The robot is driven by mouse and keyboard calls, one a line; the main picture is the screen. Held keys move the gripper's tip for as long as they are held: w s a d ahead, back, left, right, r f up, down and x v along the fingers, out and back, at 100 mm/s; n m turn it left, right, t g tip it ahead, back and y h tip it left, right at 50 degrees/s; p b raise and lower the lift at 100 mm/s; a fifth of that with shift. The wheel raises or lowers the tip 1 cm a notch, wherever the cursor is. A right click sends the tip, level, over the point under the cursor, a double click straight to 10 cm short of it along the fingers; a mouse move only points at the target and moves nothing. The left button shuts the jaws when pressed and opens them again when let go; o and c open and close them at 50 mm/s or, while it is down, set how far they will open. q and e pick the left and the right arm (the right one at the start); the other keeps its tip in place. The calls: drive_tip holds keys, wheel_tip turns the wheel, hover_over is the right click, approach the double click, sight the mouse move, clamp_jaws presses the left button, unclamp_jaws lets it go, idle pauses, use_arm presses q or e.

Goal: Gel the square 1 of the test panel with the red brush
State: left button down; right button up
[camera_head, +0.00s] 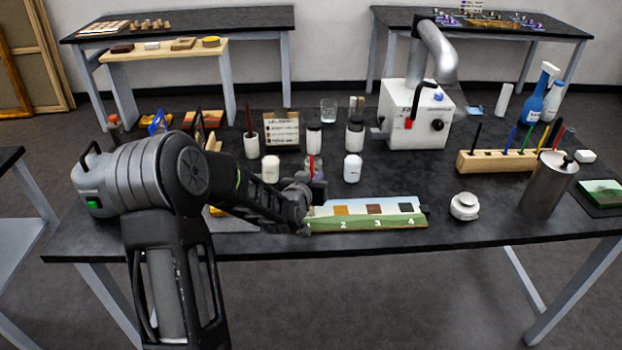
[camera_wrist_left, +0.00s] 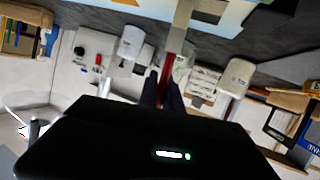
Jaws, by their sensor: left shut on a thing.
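My left gripper (camera_head: 306,191) is at the left end of the test panel, shut on the red brush (camera_head: 312,168). The brush's red handle (camera_wrist_left: 167,78) also shows between the fingers (camera_wrist_left: 163,92) in the left wrist view, with its pale end toward the panel (camera_wrist_left: 222,14). The test panel (camera_head: 390,222) lies near the table's front edge. Its squares 2, 3 and 4 show as orange, brown and dark patches. Square 1 is hidden by my gripper in the head view. I cannot tell whether the brush touches the panel. My right gripper is out of view.
A round white pot (camera_head: 464,206) and a metal canister (camera_head: 547,190) stand right of the panel. A wooden block (camera_head: 492,163) holds several brushes. White jars (camera_head: 353,168) stand behind the panel, with a white machine (camera_head: 415,115) at the back.

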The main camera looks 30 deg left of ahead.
use_arm(q)
drive_tip(key=shift+s+f, duration=0.1)
drive_tip(key=shift+f, duration=0.05)
drive_tip(key=shift+s+a+b, duration=0.3)
drive_tip(key=shift+a+b, duration=0.1)
drive_tip(key=shift+a, duration=0.05)
drive_tip(key=shift+s+a, duration=0.45)
drive_tip(key=shift+a, duration=0.1)
drive_tip(key=shift+w+d+b, duration=0.45)
drive_tip(key=shift+w+d, duration=0.4)
drive_tip(key=shift+d, duration=0.2)
drive_tip(key=shift+a, duration=0.1)
drive_tip(key=shift+s+a+b, duration=0.45)
drive_tip(key=shift+a+b, duration=0.1)
drive_tip(key=shift+s+a+b, duration=0.3)
drive_tip(key=shift+s+a, duration=0.05)
drive_tip(key=shift+a, duration=0.05)
